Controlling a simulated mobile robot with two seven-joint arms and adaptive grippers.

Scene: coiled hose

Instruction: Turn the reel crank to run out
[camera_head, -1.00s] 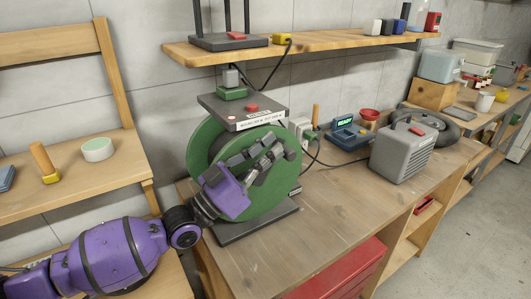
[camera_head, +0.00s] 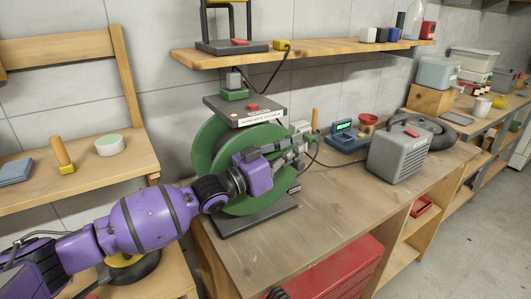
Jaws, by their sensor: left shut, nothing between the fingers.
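The green reel (camera_head: 208,152) stands upright on a dark base plate (camera_head: 262,218) on the workbench, under a grey top with a red button and a label. My left gripper (camera_head: 301,143) is in front of the reel's right side, its fingers close together and pointing right. I see nothing held in it. My purple wrist and the fingers cover the reel's middle and part of its right side. I cannot make out the crank, and cannot tell whether the fingers touch it.
A wooden handle (camera_head: 315,119) stands upright right of the reel. Behind are a blue device (camera_head: 346,137) with a green display and a red cup (camera_head: 368,122). A grey box (camera_head: 398,154) stands farther right. A shelf (camera_head: 300,51) hangs above. The front bench top is clear.

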